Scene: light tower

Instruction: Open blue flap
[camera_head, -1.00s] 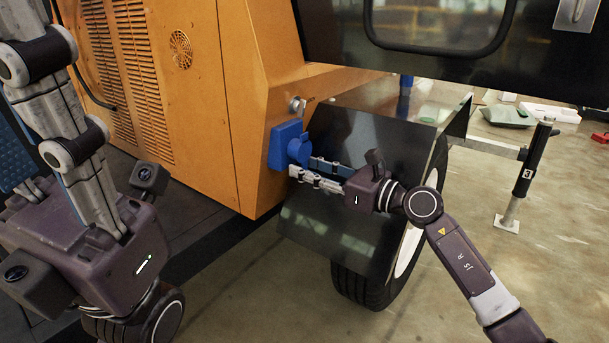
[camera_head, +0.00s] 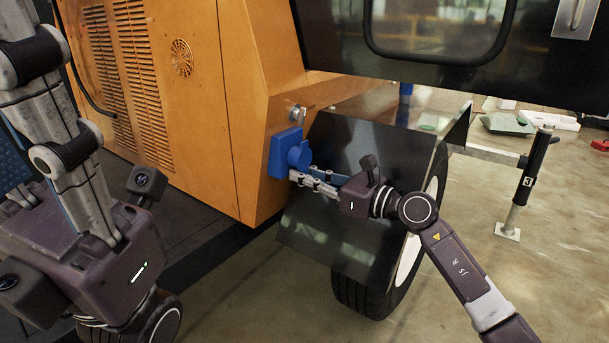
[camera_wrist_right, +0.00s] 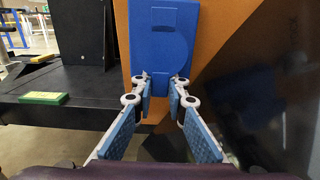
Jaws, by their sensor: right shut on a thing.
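The blue flap (camera_head: 298,156) sits on a blue square socket housing on the orange machine side, and it looks closed. In the right wrist view the flap (camera_wrist_right: 163,50) faces me, with a round bulge and a narrower lower tab. My right gripper (camera_head: 297,175) reaches in from the right, just under the flap's round part. In the right wrist view its fingertips (camera_wrist_right: 160,88) are on both sides of the lower tab, shut on it. My left gripper (camera_head: 22,195) is at the far left, away from the flap; its fingers are mostly hidden.
The orange machine (camera_head: 215,110) has vents at left and a small metal latch (camera_head: 297,113) above the socket. A dark fender (camera_head: 345,190) and wheel are close behind my right gripper. A black post (camera_head: 525,180) stands at right. Open floor lies at lower right.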

